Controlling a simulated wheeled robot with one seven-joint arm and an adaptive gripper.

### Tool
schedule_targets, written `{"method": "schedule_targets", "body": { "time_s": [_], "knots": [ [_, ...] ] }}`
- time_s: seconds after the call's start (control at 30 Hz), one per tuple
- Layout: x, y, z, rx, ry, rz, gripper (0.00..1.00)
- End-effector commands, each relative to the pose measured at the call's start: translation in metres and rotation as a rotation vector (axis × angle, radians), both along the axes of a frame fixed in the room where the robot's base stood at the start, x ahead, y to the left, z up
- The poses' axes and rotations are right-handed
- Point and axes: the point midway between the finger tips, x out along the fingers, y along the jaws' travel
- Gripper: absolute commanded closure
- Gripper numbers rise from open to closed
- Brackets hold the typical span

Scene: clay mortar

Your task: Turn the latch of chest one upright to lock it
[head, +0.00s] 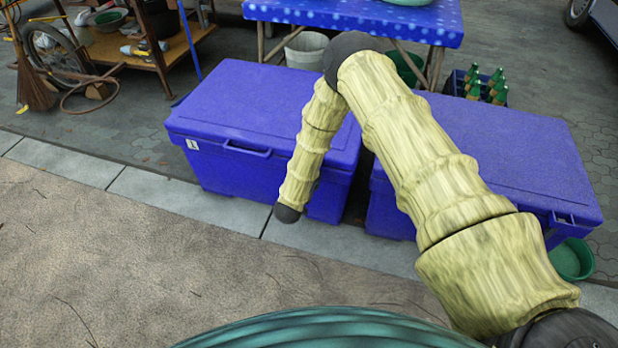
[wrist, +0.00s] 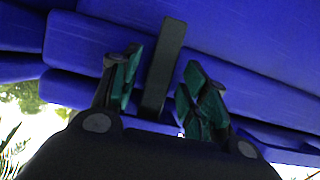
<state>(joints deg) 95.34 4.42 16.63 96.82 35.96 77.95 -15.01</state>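Chest one seems to be the left blue chest (head: 235,165) in the head view, with a small white label at its left front. Its lid is down. In the wrist view a dark, bar-shaped latch (wrist: 169,45) stands out against the blue chest wall (wrist: 95,45). My gripper (wrist: 161,72) is open, with one green-padded finger on each side of the latch. The latch is nearer the left finger, and a gap shows to the right finger. I cannot tell whether either finger touches it. In the head view my arm hides the latch and the fingers.
A second blue chest (head: 500,150) stands close on the right, partly behind my arm. A blue table (head: 290,12), a bottle crate (head: 460,84) and a green basin (head: 572,259) are around the chests.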

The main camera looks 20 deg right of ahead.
Motion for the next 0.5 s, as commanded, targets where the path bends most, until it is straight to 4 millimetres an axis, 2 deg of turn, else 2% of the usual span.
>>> {"method": "schedule_targets", "body": {
  "time_s": [0.27, 0.5],
  "knots": [
    [-0.008, 0.006, 0.005, 0.001, -0.001, 0.001, 0.55],
    [-0.039, 0.028, 0.02, 0.0, 0.0, 0.003, 0.55]
  ]
}}
